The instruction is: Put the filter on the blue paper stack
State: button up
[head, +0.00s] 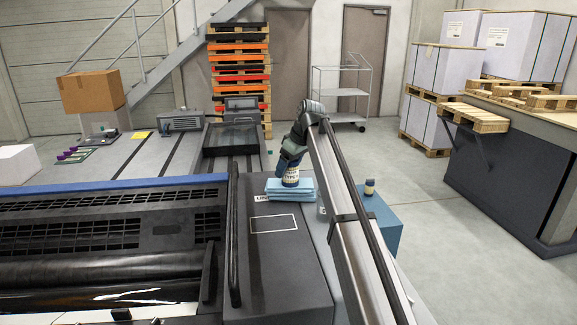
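A small filter (291,177), a dark cylinder with a pale printed label, is directly below my gripper (290,167). It stands roughly upright at the blue paper stack (304,193). I cannot tell if its base rests on the top sheet or hovers just above it. My gripper comes down over the filter's top from above. Its fingers are too small and dark to show whether they are shut on it. The stack lies on the dark machine top, near a partly covered white label.
A blue box (385,222) with a small dark bottle (369,187) on it stands right of my arm. A black tray (230,138) lies behind the stack. A white-outlined rectangle (274,224) on the dark cover in front is empty. A black rail (234,235) runs left of it.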

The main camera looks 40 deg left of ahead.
jog(key=shift+o, duration=0.7)
jog(key=shift+r, duration=0.2)
jog(key=v, duration=1.2)
jog(key=shift+f, duration=0.1)
